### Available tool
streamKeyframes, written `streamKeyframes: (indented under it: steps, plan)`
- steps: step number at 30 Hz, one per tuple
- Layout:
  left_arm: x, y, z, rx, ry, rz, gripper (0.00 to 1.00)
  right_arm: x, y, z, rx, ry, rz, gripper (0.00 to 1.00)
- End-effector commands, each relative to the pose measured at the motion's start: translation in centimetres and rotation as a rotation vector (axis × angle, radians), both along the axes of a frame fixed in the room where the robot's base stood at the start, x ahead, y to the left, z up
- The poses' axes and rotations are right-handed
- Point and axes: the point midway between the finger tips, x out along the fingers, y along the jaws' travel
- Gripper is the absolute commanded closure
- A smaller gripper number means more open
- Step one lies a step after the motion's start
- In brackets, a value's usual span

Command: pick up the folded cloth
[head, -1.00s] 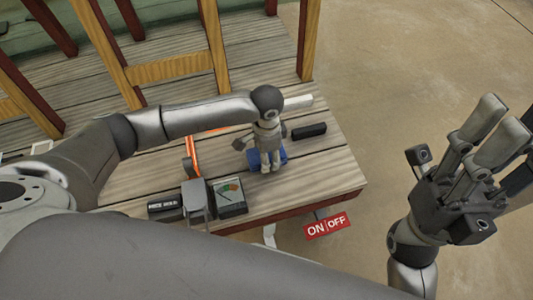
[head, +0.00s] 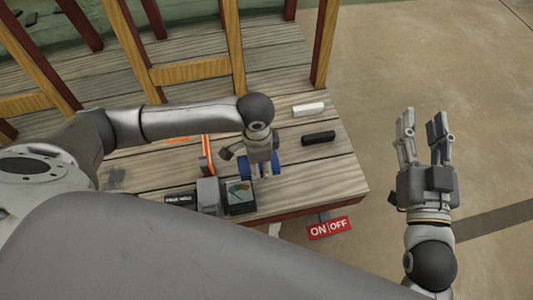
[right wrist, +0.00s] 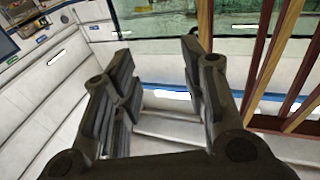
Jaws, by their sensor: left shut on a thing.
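The folded cloth (head: 244,168) is blue and small, near the front of the wooden table in the head view. My left gripper (head: 265,174) points down over it and is shut on it. The fingers hide its middle, and blue shows on both sides of them. I cannot tell whether the cloth touches the table. My right gripper (head: 424,140) is open and empty, fingers upward, beyond the table's right side. Its two spread fingers also show in the right wrist view (right wrist: 160,85).
A black bar (head: 319,138) and a white bar (head: 308,110) lie to the right. An ON/OFF sign (head: 329,228) hangs below the table edge. Wooden rails (head: 190,72) stand behind.

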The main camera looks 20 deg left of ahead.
Motion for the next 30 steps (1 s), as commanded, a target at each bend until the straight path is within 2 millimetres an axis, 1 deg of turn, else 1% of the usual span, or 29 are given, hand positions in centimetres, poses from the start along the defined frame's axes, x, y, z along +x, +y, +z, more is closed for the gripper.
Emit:
streamKeyframes:
  steps: [1,4,9,12,15,21,30]
  plan:
    - [-0.7,0.3,0.6,0.001,0.002,-0.001,0.66,0.0,-0.2,-0.9,-0.018,0.066,-0.004,0.6]
    - [-1.9,0.7,1.2,0.0,0.001,-0.001,0.66,-0.2,-0.6,-3.5,-0.052,0.201,-0.013,0.6]
    - [-3.7,1.4,1.9,0.001,0.002,-0.001,0.66,-1.3,-1.4,-7.3,-0.101,0.399,-0.025,0.6]
    - [-4.5,1.7,2.3,0.001,0.001,0.0,0.66,-2.0,-1.8,-8.9,-0.123,0.489,-0.031,0.6]
    - [-5.1,1.9,2.5,0.001,0.001,0.001,0.66,-2.7,-2.2,-10.1,-0.139,0.557,-0.035,0.6]
    - [-5.7,2.1,2.8,-0.001,-0.001,-0.001,0.66,-3.5,-2.6,-11.3,-0.155,0.626,-0.04,0.6]
    - [-5.8,2.1,2.7,-0.001,-0.001,0.0,0.66,-3.7,-2.6,-11.6,-0.158,0.638,-0.04,0.6]
